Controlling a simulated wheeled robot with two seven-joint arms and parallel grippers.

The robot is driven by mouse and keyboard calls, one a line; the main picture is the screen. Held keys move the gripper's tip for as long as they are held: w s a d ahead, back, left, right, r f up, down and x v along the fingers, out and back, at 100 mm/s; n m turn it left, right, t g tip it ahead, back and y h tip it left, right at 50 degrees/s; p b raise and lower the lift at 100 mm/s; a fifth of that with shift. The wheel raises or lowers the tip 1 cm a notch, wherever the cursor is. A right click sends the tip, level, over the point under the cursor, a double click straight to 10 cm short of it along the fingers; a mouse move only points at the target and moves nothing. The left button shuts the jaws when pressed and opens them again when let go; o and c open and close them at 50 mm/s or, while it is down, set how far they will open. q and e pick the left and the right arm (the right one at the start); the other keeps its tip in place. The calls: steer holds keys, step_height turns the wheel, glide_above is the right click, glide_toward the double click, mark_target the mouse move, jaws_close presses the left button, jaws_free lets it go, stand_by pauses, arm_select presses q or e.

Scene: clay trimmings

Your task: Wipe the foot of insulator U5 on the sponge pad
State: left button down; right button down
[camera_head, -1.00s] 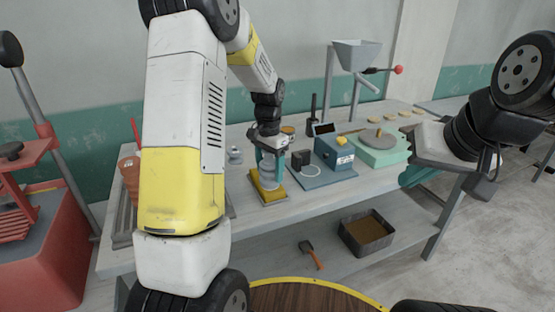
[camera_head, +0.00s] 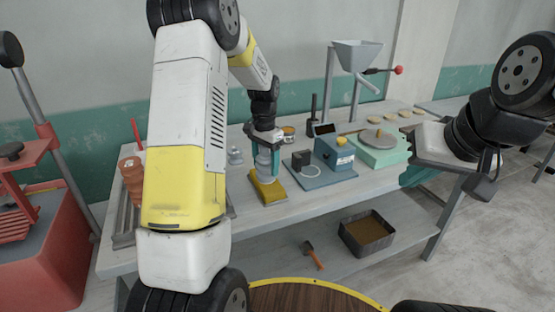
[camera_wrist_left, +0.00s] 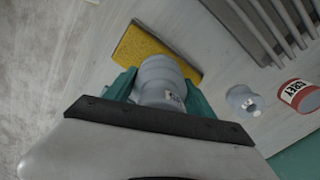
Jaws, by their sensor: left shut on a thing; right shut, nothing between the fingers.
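My left gripper (camera_head: 265,155) is shut on a grey ribbed insulator (camera_head: 264,168), held upright at the yellow sponge pad (camera_head: 268,190). In the left wrist view the insulator (camera_wrist_left: 160,82) sits between the teal fingers, with a small label on its side that I cannot read. The sponge pad (camera_wrist_left: 150,45) lies just beyond it there. The insulator's foot is over or on the pad's edge; I cannot tell whether it touches. My right gripper (camera_head: 413,176) is shut and empty at the right, beyond the table's front edge.
Another grey insulator (camera_head: 236,156) stands behind the pad, and a brown ribbed one (camera_head: 131,176) stands at the left by a metal rack (camera_wrist_left: 262,28). A blue device (camera_head: 335,152) sits right of the pad. A tin (camera_wrist_left: 298,95) shows in the wrist view. Bare tabletop (camera_head: 300,200) lies in front.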

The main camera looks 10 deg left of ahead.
arm_select(q)
steer(key=shift+w+a, duration=0.55)
steer(key=shift+w, duration=0.25)
steer(key=shift+w+a, duration=0.55)
steer(key=shift+w, duration=0.25)
steer(key=shift+r, duration=0.1)
step_height(320, 180, up, 7)
stand_by(0.3)
stand_by(0.4)
